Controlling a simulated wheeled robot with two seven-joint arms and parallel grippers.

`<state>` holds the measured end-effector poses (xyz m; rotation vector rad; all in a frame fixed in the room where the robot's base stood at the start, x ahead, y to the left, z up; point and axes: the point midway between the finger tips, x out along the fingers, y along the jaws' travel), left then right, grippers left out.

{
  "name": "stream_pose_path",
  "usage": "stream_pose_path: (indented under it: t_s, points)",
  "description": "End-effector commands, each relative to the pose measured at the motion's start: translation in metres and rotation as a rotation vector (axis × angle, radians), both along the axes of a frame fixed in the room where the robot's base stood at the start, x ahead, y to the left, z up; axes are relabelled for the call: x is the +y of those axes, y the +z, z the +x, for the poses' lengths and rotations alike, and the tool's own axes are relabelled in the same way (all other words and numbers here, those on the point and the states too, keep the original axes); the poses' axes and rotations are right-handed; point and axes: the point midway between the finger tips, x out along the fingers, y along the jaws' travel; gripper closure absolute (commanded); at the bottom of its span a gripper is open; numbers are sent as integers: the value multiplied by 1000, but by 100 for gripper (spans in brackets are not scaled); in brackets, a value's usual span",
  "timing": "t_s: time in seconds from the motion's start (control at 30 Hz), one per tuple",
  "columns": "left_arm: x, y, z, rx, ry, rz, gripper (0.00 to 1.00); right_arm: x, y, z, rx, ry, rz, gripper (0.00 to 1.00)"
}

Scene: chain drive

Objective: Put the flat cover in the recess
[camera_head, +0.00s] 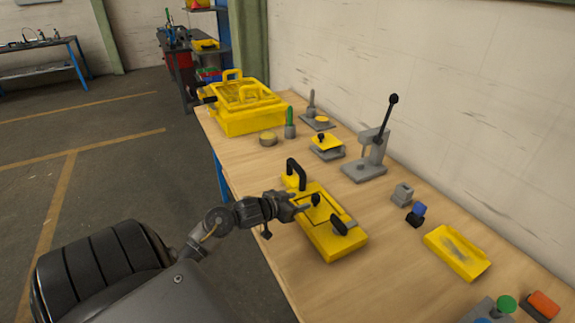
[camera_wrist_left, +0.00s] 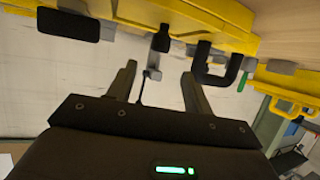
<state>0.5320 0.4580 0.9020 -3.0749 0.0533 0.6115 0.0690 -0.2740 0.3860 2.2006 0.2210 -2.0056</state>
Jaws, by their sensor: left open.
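A long yellow housing (camera_head: 325,243) lies on the wooden bench, with a black arched handle (camera_head: 296,172) at its far end and a black block (camera_head: 343,224) at its near end. Between them a black knob (camera_head: 315,200) stands on a flat yellow area with a dark outline, which looks like the flat cover (camera_head: 325,212). I cannot tell whether it sits fully in the recess. My left gripper (camera_head: 304,205) is open beside the knob. In the left wrist view the knob (camera_wrist_left: 161,38) shows beyond and between the spread fingers (camera_wrist_left: 160,85), apparently ungripped. My right gripper is out of view.
A yellow box with handles (camera_head: 245,115) stands at the bench's far end. A grey lever press (camera_head: 368,160) stands behind the housing, near the wall. A yellow tray (camera_head: 455,252) and small coloured blocks lie to the right. Bare bench surrounds the housing.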

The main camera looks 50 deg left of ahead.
Motion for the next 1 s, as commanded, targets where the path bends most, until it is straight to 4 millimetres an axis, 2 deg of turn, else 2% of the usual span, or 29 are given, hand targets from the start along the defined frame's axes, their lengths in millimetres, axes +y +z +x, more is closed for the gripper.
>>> stream_pose_path:
  t_s: [0.1, 0.3, 1.0]
  points:
    - [0, 8, -21, 2, -2, 4, 49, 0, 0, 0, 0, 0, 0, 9]
    - [2, 16, -40, 1, 0, 1, 49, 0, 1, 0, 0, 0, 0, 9]
    - [1, 18, -43, 0, -1, 0, 49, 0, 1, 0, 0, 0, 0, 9]
